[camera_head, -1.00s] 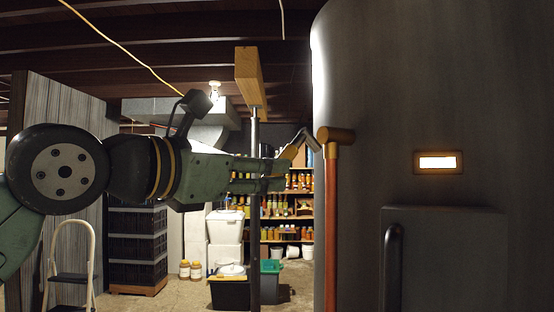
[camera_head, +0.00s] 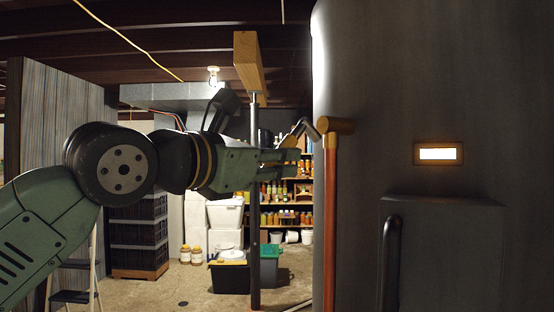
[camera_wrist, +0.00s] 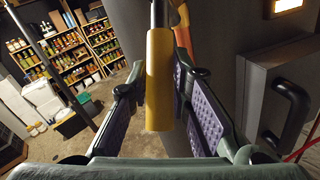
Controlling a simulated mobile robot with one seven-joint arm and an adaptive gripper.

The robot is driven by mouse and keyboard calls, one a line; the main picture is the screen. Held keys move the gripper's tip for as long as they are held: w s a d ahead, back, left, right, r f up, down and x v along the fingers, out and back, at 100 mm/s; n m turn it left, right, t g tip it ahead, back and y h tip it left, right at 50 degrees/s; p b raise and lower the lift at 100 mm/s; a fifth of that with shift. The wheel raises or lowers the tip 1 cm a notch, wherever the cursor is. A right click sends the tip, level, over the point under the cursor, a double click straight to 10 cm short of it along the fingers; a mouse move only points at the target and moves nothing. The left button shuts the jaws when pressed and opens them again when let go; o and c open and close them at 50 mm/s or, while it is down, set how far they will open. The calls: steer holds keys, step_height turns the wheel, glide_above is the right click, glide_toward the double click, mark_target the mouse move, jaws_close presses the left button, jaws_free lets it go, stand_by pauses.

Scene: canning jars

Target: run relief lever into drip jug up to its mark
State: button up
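The relief lever has a grey metal arm (camera_head: 305,128) that sticks out left from the brass fitting (camera_head: 336,126) on the tank's side. Its yellow grip is partly behind my fingers in the head view. In the wrist view the yellow grip (camera_wrist: 159,85) stands upright in the picture between the two fingers of my gripper (camera_wrist: 158,72). My gripper (camera_head: 290,163) is open around the grip, with a narrow gap seeming to show on each side. I cannot make out the drip jug or its mark in either view.
The big dark tank (camera_head: 400,90) fills the right side, with a lit window (camera_head: 438,153) and a door handle (camera_head: 390,265). A copper pipe (camera_head: 331,220) runs down from the fitting. A steel post (camera_head: 255,210) stands behind my gripper. Jar shelves (camera_head: 290,192) are at the back.

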jaws_close()
